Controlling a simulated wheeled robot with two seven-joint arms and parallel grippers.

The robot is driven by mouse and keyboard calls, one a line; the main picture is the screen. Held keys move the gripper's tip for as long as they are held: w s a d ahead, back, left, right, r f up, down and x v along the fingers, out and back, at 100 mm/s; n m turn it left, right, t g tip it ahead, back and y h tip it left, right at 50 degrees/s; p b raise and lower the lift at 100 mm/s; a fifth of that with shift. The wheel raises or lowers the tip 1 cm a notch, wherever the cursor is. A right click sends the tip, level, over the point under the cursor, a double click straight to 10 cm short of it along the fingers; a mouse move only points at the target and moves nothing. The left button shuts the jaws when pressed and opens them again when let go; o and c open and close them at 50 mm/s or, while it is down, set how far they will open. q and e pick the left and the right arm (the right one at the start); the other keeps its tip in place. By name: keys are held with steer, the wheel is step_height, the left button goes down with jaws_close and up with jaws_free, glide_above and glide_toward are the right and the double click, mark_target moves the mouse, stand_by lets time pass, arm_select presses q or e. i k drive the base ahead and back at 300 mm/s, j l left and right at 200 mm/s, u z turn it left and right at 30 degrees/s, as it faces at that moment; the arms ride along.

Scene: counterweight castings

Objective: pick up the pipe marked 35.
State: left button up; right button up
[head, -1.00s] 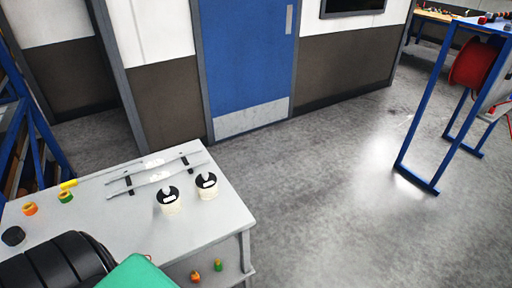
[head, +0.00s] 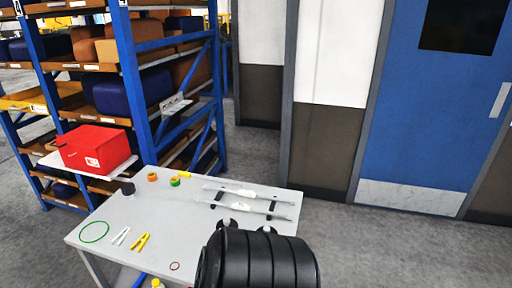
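Two thin grey pipes lie side by side on dark rests on the light grey table in the head view: the far pipe (head: 272,198) and the near pipe (head: 265,213). Each has a pale patch near its middle. No number can be read, so I cannot tell which is marked 35. The pipes lie apart from each other. Neither of my grippers is in view. A black ribbed part covers the table's near right area and partly hides what stands just in front of the pipes; only two pale knobs (head: 225,222) show there.
On the table (head: 200,240) are a black cylinder (head: 128,188), orange and green rolls (head: 152,177), a green ring (head: 94,232) and yellow and white clips (head: 140,242). A red box (head: 95,148) sits by the blue shelving behind left. A blue door (head: 430,130) stands at right.

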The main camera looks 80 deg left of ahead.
mark_target(239, 206)
steer(key=i+u, duration=0.2)
steer(key=u, duration=0.25)
steer(key=i+u, duration=0.15)
steer(key=u, duration=0.25)
steer(key=i+l+u, duration=0.1)
steer(key=u, duration=0.35)
steer(key=i+l+u, duration=0.2)
steer(key=u, duration=0.2)
